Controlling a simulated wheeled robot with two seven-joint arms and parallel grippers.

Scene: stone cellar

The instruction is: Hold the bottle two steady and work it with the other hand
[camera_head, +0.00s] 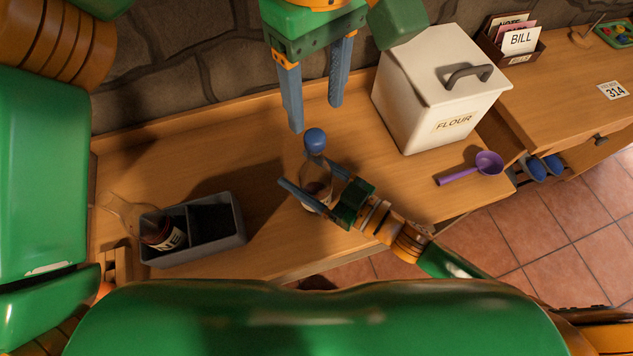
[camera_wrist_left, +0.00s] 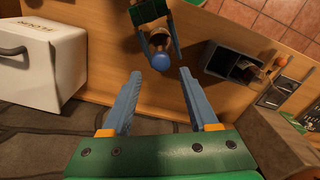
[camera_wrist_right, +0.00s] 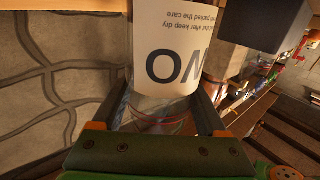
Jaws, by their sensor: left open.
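Bottle two (camera_head: 316,188) is a clear bottle with brown contents, a white label and a blue cap (camera_head: 315,139). It stands at the counter's front. My right gripper (camera_head: 308,182) has its fingers on both sides of the body, apparently touching it. In the right wrist view the label (camera_wrist_right: 172,45) shows upside-down letters above the fingers. My left gripper (camera_head: 316,118) is open and empty above the cap, pointing down. In the left wrist view the cap (camera_wrist_left: 161,62) lies between and just beyond the fingertips. The cap's exact gap to the fingers is unclear.
A grey two-compartment box (camera_head: 195,255) stands left, with another bottle (camera_head: 163,232) tilted in its left compartment. A white flour bin (camera_head: 415,100) stands right, with a purple scoop (camera_head: 470,170) before it. The stone wall is close behind. The counter between box and bottle is clear.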

